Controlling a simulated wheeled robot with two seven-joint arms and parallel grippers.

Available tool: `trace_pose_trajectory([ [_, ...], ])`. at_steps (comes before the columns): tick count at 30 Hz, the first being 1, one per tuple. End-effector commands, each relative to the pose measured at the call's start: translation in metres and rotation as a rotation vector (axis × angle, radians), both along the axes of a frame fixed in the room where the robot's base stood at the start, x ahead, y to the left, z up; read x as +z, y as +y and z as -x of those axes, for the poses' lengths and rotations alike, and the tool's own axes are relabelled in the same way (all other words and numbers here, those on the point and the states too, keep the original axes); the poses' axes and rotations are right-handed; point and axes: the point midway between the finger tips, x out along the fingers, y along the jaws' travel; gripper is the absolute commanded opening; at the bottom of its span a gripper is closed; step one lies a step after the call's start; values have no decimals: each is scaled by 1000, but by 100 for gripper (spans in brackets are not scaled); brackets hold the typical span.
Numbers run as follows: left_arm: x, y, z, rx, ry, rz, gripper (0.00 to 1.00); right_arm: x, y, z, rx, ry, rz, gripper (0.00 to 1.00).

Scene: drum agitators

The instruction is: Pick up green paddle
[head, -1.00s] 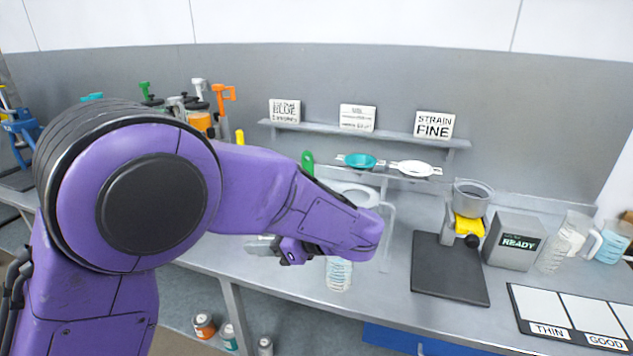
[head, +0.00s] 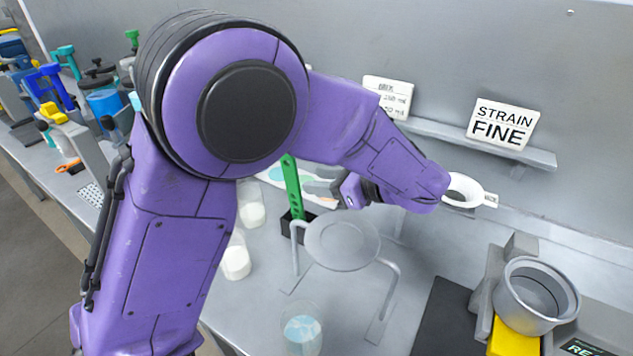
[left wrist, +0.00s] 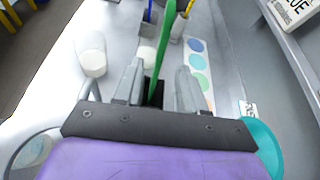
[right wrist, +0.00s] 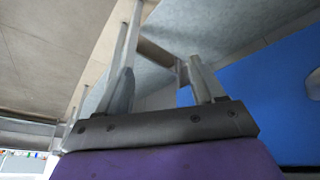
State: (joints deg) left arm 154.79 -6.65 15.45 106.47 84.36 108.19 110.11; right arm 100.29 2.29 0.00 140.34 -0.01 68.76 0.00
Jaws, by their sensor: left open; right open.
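The green paddle (head: 291,187) stands upright in a small black holder (head: 303,217) on the bench, left of the round metal stand. My left gripper (head: 345,190) is just right of the paddle in the head view, partly hidden by my forearm. In the left wrist view the green paddle (left wrist: 161,55) shows between the two spread fingers of my left gripper (left wrist: 158,80), which is open. Contact with the fingers cannot be told. My right gripper (right wrist: 162,80) is open and empty, low near a blue panel (right wrist: 265,90).
The metal ring stand (head: 342,244) and a clear beaker (head: 301,330) are in front of the paddle. White-filled beakers (head: 236,260) stand to its left. A card with coloured dots (left wrist: 196,62) lies behind it. A shelf (head: 480,145) and a metal pot (head: 537,294) are at right.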

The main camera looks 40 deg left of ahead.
Motion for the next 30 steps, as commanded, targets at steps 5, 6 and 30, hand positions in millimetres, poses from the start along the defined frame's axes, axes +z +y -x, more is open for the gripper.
trace_pose_trajectory([
  [5,-9,18,2,2,3,1,40,-4,0,1,0,1,0,68],
  [6,-12,26,2,3,2,2,40,-5,0,1,0,1,0,68],
  [30,-42,97,3,0,0,0,21,-4,0,1,0,1,0,68],
])
